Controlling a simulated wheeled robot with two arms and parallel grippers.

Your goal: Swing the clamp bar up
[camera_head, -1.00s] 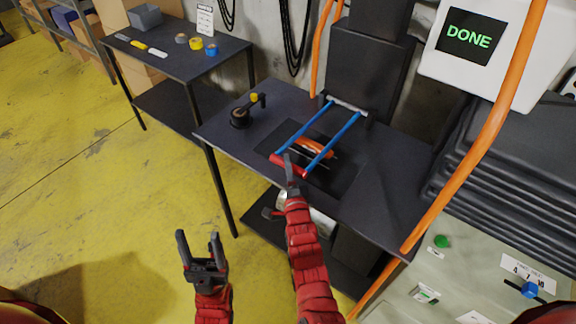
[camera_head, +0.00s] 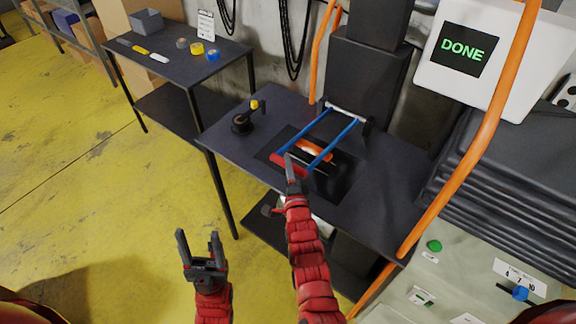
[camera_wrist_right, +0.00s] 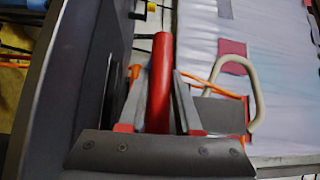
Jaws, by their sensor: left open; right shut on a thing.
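The clamp bar is a frame with two blue side arms (camera_head: 334,142) and a red front handle (camera_head: 290,163). Its far end meets a grey crossbar at the back of the dark table. The frame lies low over an orange piece (camera_head: 315,149) in a dark recess. My right gripper (camera_head: 290,170) is shut on the red handle; the red bar (camera_wrist_right: 160,80) also shows between its fingers in the right wrist view. My left gripper (camera_head: 199,248) is open and empty, over the yellow floor, left of my right arm.
A black device with a yellow knob (camera_head: 254,104) stands on the dark table (camera_head: 225,137), left of the frame. A side table holds tape rolls (camera_head: 197,48) and a grey bin (camera_head: 147,20). An orange hose (camera_head: 470,150) hangs at right, near a screen reading DONE (camera_head: 463,49).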

